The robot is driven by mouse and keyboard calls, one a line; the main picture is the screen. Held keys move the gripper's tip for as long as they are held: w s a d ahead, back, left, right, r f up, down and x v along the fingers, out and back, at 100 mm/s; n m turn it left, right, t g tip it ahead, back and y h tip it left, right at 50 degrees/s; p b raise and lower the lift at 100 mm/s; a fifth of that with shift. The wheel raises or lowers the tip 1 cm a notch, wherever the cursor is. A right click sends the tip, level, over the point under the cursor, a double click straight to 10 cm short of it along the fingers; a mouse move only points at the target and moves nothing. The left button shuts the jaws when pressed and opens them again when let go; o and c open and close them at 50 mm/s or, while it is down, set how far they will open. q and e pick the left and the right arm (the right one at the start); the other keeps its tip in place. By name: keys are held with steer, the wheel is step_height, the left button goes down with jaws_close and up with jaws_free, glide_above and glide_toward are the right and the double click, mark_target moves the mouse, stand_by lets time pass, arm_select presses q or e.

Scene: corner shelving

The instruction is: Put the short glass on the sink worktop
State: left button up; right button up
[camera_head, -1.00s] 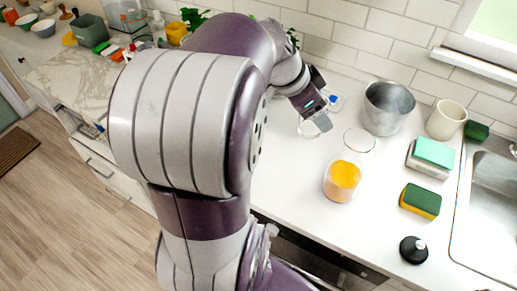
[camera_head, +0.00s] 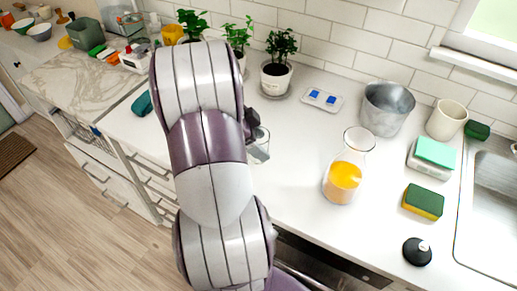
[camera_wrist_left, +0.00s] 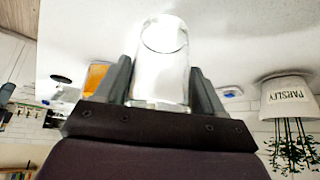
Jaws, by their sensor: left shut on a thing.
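The short glass (camera_wrist_left: 160,62) is clear and sits between the two dark fingers of my left gripper (camera_wrist_left: 160,85) in the left wrist view. In the head view the glass (camera_head: 261,140) shows partly beside my arm, over the white worktop (camera_head: 300,165). My left gripper (camera_head: 259,150) is shut on it and mostly hidden behind my arm. I cannot tell whether the glass touches the worktop. The sink (camera_head: 490,215) is at the right edge. My right gripper is not in view.
A carafe with orange liquid (camera_head: 343,178) stands right of the glass. Behind are a metal pot (camera_head: 387,108), a cream cup (camera_head: 446,120) and potted plants (camera_head: 276,78). Sponges (camera_head: 423,201) and a black stopper (camera_head: 417,251) lie near the sink.

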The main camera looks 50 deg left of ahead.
arm_select(q)
steer(key=shift+f, duration=1.35)
steer(key=shift+d+f, duration=0.1)
steer(key=o, duration=1.2)
steer(key=shift+o, duration=0.2)
steer(key=p+v, duration=0.1)
steer(key=v, duration=1.1)
